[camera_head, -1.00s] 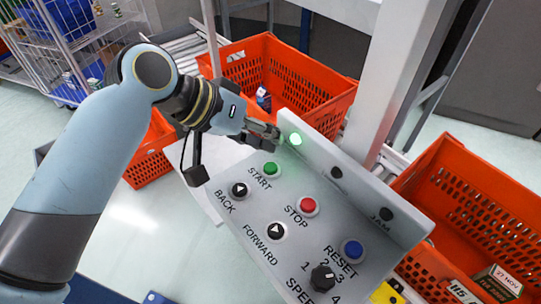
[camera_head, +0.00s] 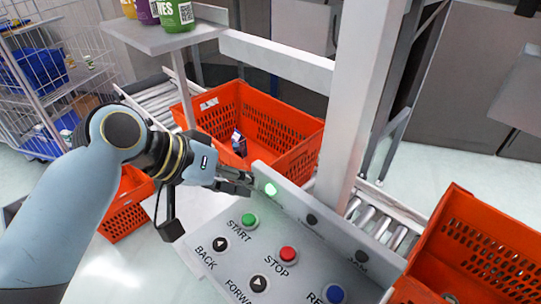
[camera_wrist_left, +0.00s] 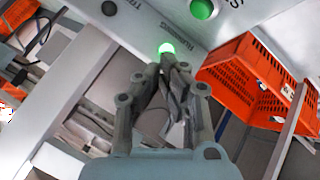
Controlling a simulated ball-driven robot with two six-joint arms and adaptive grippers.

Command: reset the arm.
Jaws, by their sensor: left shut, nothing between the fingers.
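My left arm comes in from the left in the head view. Its gripper (camera_head: 236,181) is shut and empty, above the far left end of a grey control panel (camera_head: 222,262). The fingertips are near a lit green lamp (camera_head: 270,189), which also shows just beyond the fingers (camera_wrist_left: 175,68) in the left wrist view (camera_wrist_left: 167,48). I cannot tell whether they touch the panel. The panel carries a green START button (camera_head: 249,220), a red STOP button (camera_head: 288,254), black BACK (camera_head: 220,243) and FORWARD (camera_head: 259,283) buttons, and a blue RESET button (camera_head: 333,293). My right gripper is not in view.
An orange tote (camera_head: 297,138) with a small item stands behind the panel on rollers. Another orange tote (camera_head: 460,240) is at the right. A grey post (camera_head: 352,110) rises behind the panel. A shelf (camera_head: 160,40) with jars is at the upper left.

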